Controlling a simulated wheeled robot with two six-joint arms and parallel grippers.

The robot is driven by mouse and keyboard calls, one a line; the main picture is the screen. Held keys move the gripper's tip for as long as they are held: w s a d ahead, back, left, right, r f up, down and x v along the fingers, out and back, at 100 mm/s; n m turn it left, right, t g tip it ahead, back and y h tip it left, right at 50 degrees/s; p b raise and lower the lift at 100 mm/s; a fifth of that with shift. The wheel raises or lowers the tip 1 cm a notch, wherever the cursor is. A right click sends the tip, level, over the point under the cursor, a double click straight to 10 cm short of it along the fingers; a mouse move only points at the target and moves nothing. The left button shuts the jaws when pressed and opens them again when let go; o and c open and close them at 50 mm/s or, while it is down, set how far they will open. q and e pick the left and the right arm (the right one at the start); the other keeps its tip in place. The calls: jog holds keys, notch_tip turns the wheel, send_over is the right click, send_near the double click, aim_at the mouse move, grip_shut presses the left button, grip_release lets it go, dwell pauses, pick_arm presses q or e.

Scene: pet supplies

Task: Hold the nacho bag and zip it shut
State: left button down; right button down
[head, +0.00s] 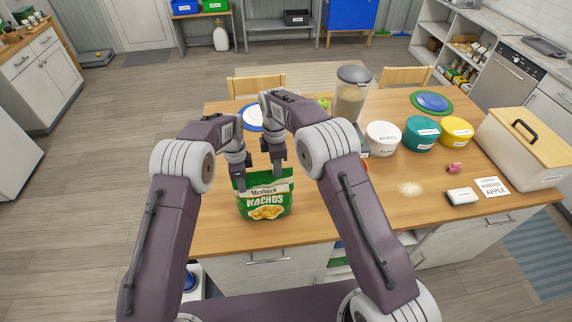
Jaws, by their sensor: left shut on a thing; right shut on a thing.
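The green nacho bag (265,205) stands upright near the front edge of the wooden table, its printed front facing me. My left gripper (241,184) is shut on the bag's top left corner. My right gripper (278,171) is shut at the bag's top edge, a little right of its middle. The two grippers are close together. The zip and whatever exactly lies between the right fingertips are too small to make out, and the fingers hide part of the top edge.
Behind the bag are a blue-rimmed plate (252,124) and a clear container with a dark lid (350,95). White (383,138), teal (421,135) and yellow (456,131) tubs and a lidded bin (520,150) stand to the right.

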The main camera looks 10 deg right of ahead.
jog(key=shift+s+a, duration=0.1)
jog(key=shift+a, duration=0.45)
jog(key=c, duration=1.2)
grip_release()
jog(key=shift+d, duration=0.15)
notch_tip(320, 180, up, 12)
jog(key=shift+s, duration=0.1)
jog(key=shift+c, duration=0.2)
